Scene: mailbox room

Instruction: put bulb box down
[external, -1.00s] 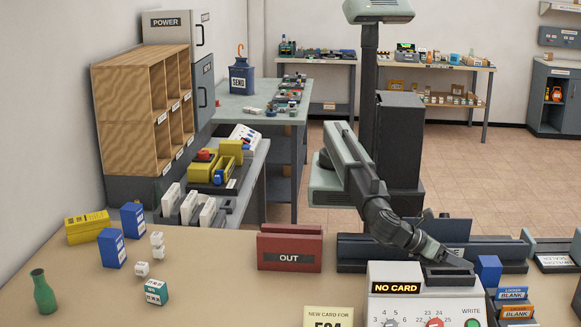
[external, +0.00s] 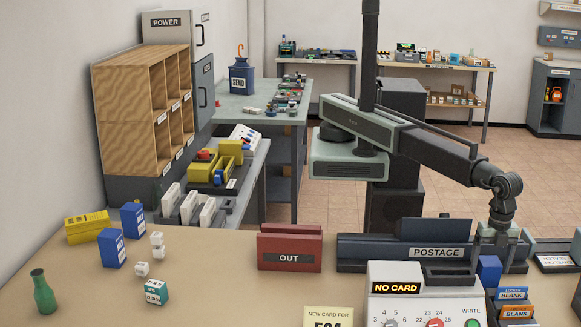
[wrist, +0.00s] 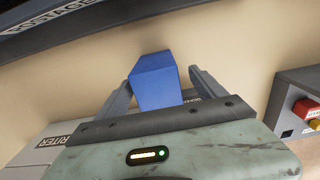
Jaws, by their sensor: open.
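A plain blue box (external: 489,268), which I take for the bulb box though no label on it can be read, stands on the counter beside the card machine. My gripper (external: 498,244) points down just behind and above it in the external view. In the wrist view, the blue box (wrist: 157,82) lies between my two open fingers (wrist: 163,85), with a narrow gap on the right. On the left I cannot tell whether the finger touches it.
The postage unit (external: 436,252) stands behind the card machine (external: 425,276). Blue boxes (external: 112,248), a green bottle (external: 43,293) and small white cubes stand at the left. The counter left of the OUT tray (external: 290,236) has free room.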

